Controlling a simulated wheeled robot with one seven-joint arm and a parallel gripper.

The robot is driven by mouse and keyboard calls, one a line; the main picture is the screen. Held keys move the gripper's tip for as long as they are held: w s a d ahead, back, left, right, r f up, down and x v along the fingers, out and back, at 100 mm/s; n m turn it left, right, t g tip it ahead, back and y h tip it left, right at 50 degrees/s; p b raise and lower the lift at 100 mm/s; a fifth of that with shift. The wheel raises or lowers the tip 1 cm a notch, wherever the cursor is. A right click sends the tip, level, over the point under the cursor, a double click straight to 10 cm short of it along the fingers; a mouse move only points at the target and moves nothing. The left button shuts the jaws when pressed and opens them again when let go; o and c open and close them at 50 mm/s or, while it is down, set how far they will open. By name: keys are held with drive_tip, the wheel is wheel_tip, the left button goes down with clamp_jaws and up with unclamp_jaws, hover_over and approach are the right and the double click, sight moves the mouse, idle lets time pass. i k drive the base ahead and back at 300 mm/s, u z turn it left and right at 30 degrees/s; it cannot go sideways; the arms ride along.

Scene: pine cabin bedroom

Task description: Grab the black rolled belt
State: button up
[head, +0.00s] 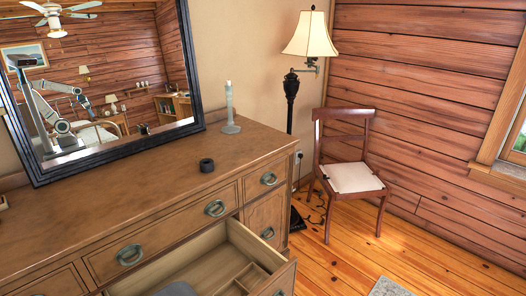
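The black rolled belt (206,165) is a small dark coil on the wooden dresser top, right of the mirror's lower corner and near the top's front edge. It stands clear, with nothing touching it but the dresser top. My gripper is not directly in view. My arm shows only as a small reflection in the mirror, too small to tell whether the fingers are open or shut.
The dresser (120,205) has an open drawer (215,262) with wooden dividers, jutting out below the belt. A grey-green candlestick (231,108) stands behind the belt. The framed mirror (115,165) leans at the back left. A chair (350,178) and floor lamp (291,90) stand beyond.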

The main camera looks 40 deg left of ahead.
sight(206, 165)
drive_tip(key=u, duration=0.2)
drive_tip(key=i, duration=1.6)
drive_tip(key=u, duration=1)
drive_tip(key=i, duration=1.15)
drive_tip(key=u, duration=1.65)
drive_tip(key=i, duration=0.75)
drive_tip(key=u, duration=0.75)
